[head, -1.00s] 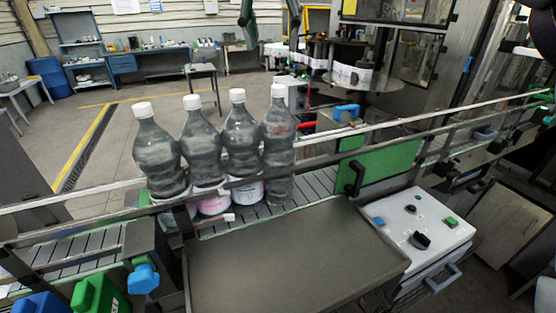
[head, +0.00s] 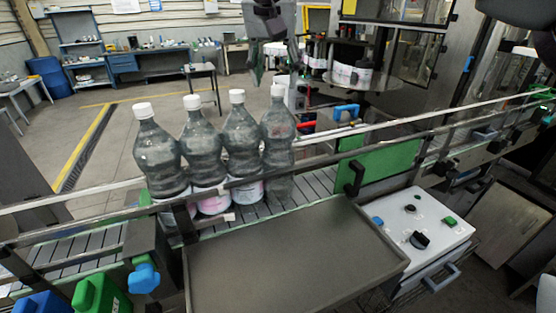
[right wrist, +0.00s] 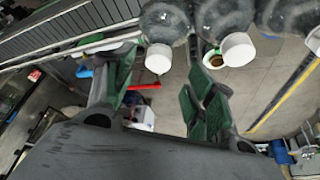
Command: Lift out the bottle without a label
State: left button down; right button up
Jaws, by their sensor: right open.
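Several clear bottles with white caps stand upright in a row on the conveyor. The rightmost bottle (head: 279,135) in the head view shows no label; its lower part is bare, partly behind the rail. The other bottles, such as the one beside it (head: 241,145), carry white-and-pink labels low down. My right gripper (head: 274,70) is open above the unlabelled bottle. In the right wrist view, that bottle's cap (right wrist: 158,59) lies between the spread fingers of the right gripper (right wrist: 157,95), apart from them. My left gripper is not in view.
Guide rails run along both sides of the conveyor (head: 317,182). An empty grey tray (head: 290,260) lies in front of it. A control box (head: 415,225) stands right of the tray, and a green panel (head: 395,165) stands behind that. The labelling machine with its reel (head: 352,76) is at back right.

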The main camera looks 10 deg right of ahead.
aim_at(278, 87)
jog(key=shift+f, duration=0.1)
jog(key=shift+d+f+p, duration=0.15)
jog(key=shift+f+p, duration=0.05)
jog(key=shift+f, duration=0.65)
jog(key=shift+d+f+p, duration=0.1)
jog(key=shift+f+p, duration=0.05)
jog(key=shift+f, duration=0.65)
jog(key=shift+x, duration=1)
jog(key=shift+c, duration=0.2)
grip_shut()
